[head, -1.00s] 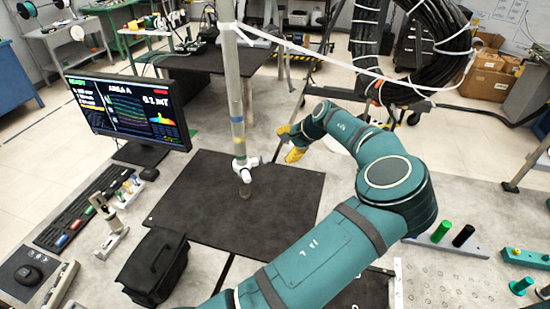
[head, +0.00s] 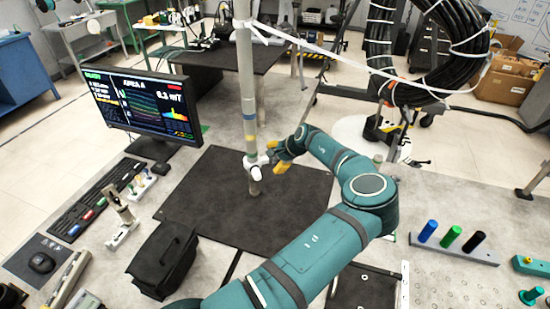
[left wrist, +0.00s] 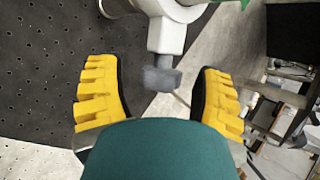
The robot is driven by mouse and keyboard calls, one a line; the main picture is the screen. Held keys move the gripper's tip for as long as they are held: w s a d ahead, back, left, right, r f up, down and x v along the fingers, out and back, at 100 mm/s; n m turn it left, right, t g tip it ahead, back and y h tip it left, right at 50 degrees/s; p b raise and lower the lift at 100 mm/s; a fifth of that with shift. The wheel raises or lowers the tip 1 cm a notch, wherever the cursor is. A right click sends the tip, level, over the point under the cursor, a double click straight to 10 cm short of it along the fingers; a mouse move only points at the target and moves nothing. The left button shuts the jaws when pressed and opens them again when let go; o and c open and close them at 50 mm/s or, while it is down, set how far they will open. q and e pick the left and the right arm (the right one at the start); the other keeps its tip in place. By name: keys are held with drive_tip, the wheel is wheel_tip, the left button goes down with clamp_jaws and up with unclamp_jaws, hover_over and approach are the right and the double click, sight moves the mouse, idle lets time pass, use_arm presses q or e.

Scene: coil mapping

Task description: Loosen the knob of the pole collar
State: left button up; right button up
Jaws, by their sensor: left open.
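The pole (head: 248,95) stands upright above the black mat, with a white collar (head: 252,160) around it low down. In the left wrist view the white collar (left wrist: 172,25) is at the top, and its grey knob (left wrist: 162,78) points down from a white stem. My left gripper (head: 280,158) has yellow fingers and is just right of the collar in the head view. In the left wrist view the left gripper (left wrist: 158,80) is open, with the knob between its fingertips and gaps on both sides. My right gripper is not in view.
The black mat (head: 200,200) lies under the pole. A monitor (head: 145,105) and keyboard (head: 100,195) are on the left. A black bag (head: 163,260) is in front. A white cord (head: 330,58) runs from the pole to a cable coil (head: 455,40).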

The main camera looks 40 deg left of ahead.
use_arm(q)
clamp_jaws()
drive_tip(key=shift+a, duration=0.1)
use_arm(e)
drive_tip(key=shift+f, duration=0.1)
use_arm(q)
drive_tip(key=y+b, duration=0.1)
drive_tip(key=b, duration=0.1)
drive_tip(key=t+y+b, duration=0.1)
drive_tip(key=b, duration=0.1)
drive_tip(key=shift+s+f+n, duration=0.1)
drive_tip(key=shift+f+n, duration=0.3)
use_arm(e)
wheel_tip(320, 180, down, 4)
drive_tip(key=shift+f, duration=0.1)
use_arm(q)
drive_tip(key=shift+r+t+y+b, duration=0.2)
drive_tip(key=shift+t+y+b, duration=0.2)
drive_tip(key=shift+y+b, duration=0.25)
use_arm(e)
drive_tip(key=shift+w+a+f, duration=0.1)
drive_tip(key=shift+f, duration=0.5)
use_arm(q)
drive_tip(key=shift+r, duration=0.1)
